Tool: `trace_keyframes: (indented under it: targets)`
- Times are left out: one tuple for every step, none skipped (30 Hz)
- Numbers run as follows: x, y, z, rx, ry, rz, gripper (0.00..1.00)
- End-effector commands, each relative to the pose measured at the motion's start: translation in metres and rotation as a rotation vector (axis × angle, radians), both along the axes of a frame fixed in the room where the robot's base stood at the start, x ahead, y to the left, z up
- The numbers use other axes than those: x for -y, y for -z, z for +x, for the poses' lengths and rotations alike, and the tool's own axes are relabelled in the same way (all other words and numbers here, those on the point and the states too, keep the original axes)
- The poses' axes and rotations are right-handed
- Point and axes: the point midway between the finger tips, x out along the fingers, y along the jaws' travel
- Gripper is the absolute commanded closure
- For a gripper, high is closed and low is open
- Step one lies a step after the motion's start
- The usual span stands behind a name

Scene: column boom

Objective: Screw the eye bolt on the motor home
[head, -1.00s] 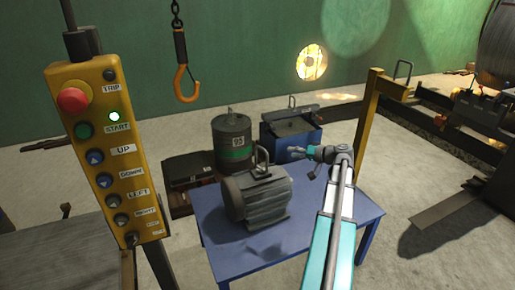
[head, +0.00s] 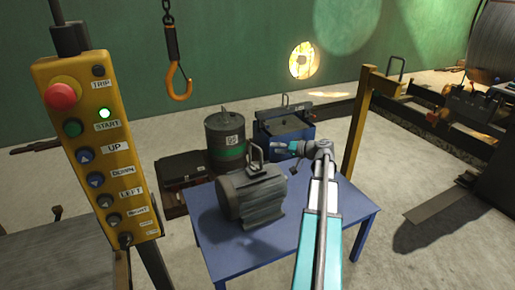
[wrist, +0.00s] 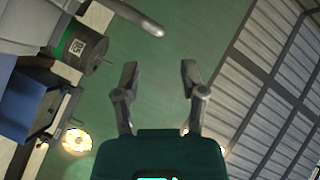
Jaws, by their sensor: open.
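The grey motor (head: 252,197) lies on the blue table (head: 225,262). A dark, loop-shaped eye bolt (head: 257,152) stands upright on top of it; its thread is not visible. My gripper (head: 279,147) is just right of the loop in the head view, at about its height, and looks apart from it. In the wrist view my gripper (wrist: 159,72) is open, with nothing between the fingers. A rounded grey bar (wrist: 135,18) shows beyond the fingertips; I cannot tell whether it is the eye bolt.
An orange hook (head: 178,82) hangs above and left of the motor. A yellow button box (head: 95,150) stands at the left. A green drum (head: 226,140) and blue bin (head: 275,140) are behind the table. A yellow post (head: 357,130) stands right of my arm.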

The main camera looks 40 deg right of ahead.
Motion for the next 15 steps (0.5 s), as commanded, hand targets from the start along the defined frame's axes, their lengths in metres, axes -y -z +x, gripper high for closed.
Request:
trace_keyframes:
  targets:
    - [-0.003, 0.004, 0.008, 0.0, -0.002, 0.0, 0.46]
    - [-0.005, 0.005, 0.012, 0.0, -0.002, 0.0, 0.46]
    - [-0.008, 0.006, 0.018, 0.0, -0.002, 0.0, 0.46]
    - [-0.01, 0.007, 0.022, 0.0, -0.002, 0.0, 0.46]
    - [-0.012, 0.008, 0.026, 0.0, -0.002, 0.0, 0.46]
    - [-0.014, 0.009, 0.032, 0.0, -0.002, 0.0, 0.46]
    - [-0.016, 0.01, 0.036, 0.0, -0.002, 0.0, 0.46]
    - [-0.018, 0.011, 0.04, 0.0, -0.002, 0.0, 0.46]
    - [-0.021, 0.012, 0.045, 0.0, -0.002, 0.0, 0.46]
    - [-0.022, 0.013, 0.049, 0.0, -0.002, 0.0, 0.46]
    - [-0.024, 0.014, 0.053, 0.0, -0.002, 0.0, 0.46]
    - [-0.027, 0.015, 0.058, 0.0, -0.002, -0.001, 0.46]
    - [-0.028, 0.016, 0.061, 0.0, -0.002, -0.001, 0.46]
    - [-0.03, 0.016, 0.064, 0.0, -0.002, -0.001, 0.46]
    - [-0.031, 0.017, 0.068, 0.0, -0.002, -0.001, 0.46]
